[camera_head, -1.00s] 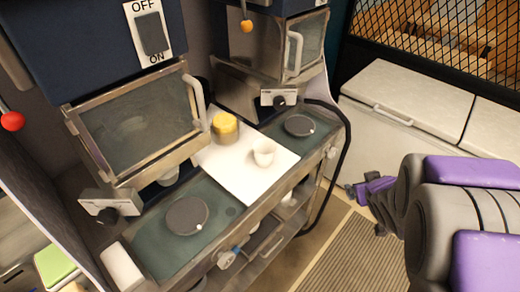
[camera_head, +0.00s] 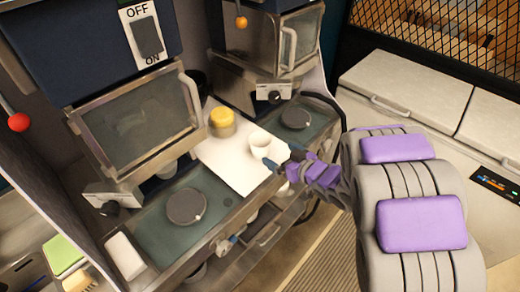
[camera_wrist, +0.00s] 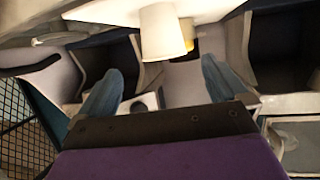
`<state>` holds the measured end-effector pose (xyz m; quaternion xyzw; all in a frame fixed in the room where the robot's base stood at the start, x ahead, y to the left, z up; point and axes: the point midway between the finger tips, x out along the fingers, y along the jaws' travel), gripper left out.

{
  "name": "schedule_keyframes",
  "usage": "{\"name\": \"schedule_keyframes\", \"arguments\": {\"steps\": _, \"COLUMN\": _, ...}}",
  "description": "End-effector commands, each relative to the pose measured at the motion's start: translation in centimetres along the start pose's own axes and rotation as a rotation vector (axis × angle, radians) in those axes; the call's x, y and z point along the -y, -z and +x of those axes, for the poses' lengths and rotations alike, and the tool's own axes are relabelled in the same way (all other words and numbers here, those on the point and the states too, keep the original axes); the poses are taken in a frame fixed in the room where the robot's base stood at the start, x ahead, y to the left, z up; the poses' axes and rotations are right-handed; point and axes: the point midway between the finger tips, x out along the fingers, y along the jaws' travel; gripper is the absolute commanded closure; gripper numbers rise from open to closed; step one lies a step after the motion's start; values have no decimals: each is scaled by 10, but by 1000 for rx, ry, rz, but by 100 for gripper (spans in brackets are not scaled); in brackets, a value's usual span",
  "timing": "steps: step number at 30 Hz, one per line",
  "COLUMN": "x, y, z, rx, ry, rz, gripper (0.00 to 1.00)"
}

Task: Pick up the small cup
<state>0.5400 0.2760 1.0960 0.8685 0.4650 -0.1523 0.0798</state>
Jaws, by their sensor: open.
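The small white cup (camera_head: 260,142) stands upright on the white mat (camera_head: 222,160) between the two machines. In the wrist view the cup (camera_wrist: 163,32) shows at the top centre, ahead of and between the two blue fingers. My gripper (camera_head: 281,156) has reached in from the right, close to the cup's right side. Its fingers are spread and hold nothing; in the wrist view my gripper (camera_wrist: 162,78) has a clear gap between the fingertips. I cannot tell whether a finger touches the cup.
A jar with a yellow top (camera_head: 222,121) stands behind and left of the cup. Dark round discs lie on the green trays on both sides, one left (camera_head: 187,206) and one right (camera_head: 296,117). Machine doors with handles rise behind. A pale cabinet (camera_head: 405,90) is at the right.

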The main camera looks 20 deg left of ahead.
Motion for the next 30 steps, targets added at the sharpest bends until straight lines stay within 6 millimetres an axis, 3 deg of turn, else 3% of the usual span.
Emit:
{"name": "schedule_keyframes", "arguments": {"steps": 3, "x": 3, "y": -3, "z": 28, "rx": 5, "ry": 3, "rz": -1, "gripper": 0}}
{"name": "schedule_keyframes", "arguments": {"steps": 9, "x": 5, "y": -2, "z": 60, "rx": 9, "ry": 0, "rz": -3, "gripper": 0}}
{"name": "schedule_keyframes", "arguments": {"steps": 19, "x": 2, "y": 1, "z": 75, "rx": 2, "ry": 0, "rz": -3, "gripper": 0}}
{"name": "schedule_keyframes", "arguments": {"steps": 30, "x": 4, "y": 3, "z": 119, "rx": 7, "ry": -1, "rz": -3, "gripper": 0}}
